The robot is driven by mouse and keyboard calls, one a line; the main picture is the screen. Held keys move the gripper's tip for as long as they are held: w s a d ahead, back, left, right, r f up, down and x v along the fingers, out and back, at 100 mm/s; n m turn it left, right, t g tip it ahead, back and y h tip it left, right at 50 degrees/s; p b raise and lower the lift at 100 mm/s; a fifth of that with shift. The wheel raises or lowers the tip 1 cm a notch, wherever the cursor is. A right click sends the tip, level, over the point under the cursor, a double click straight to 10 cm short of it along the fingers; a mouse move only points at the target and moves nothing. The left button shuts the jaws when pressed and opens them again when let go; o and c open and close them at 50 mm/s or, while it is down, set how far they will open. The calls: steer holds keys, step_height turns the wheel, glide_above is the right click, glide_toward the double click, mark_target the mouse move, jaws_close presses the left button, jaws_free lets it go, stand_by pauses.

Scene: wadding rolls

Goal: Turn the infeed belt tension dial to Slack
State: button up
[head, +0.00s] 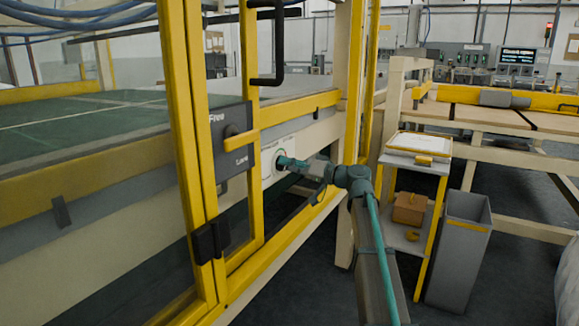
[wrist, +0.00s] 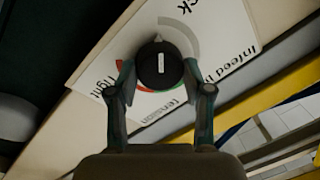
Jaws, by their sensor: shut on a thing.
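The infeed belt tension dial (wrist: 160,66) is a round black knob with a white line, on a white label plate (wrist: 225,30). In the wrist view the line runs nearly straight up and down; which end points is hard to tell. A grey, red and green arc shows around the knob. "Tight" is partly readable at left, and only "ck" of a word shows at the top. My gripper (wrist: 160,72) has a finger on each side of the knob and is shut on it. In the head view my gripper (head: 287,163) reaches the plate from the right and covers most of the dial.
A grey panel (head: 236,150) with a lever marked "Free" is left of the dial. Yellow guard frame posts (head: 188,130) and an open-looking door with a black handle stand close by. A small shelf stand (head: 420,150) and a grey bin (head: 462,250) are at right.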

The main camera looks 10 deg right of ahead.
steer(key=o, duration=1.2)
steer(key=v, duration=1.2)
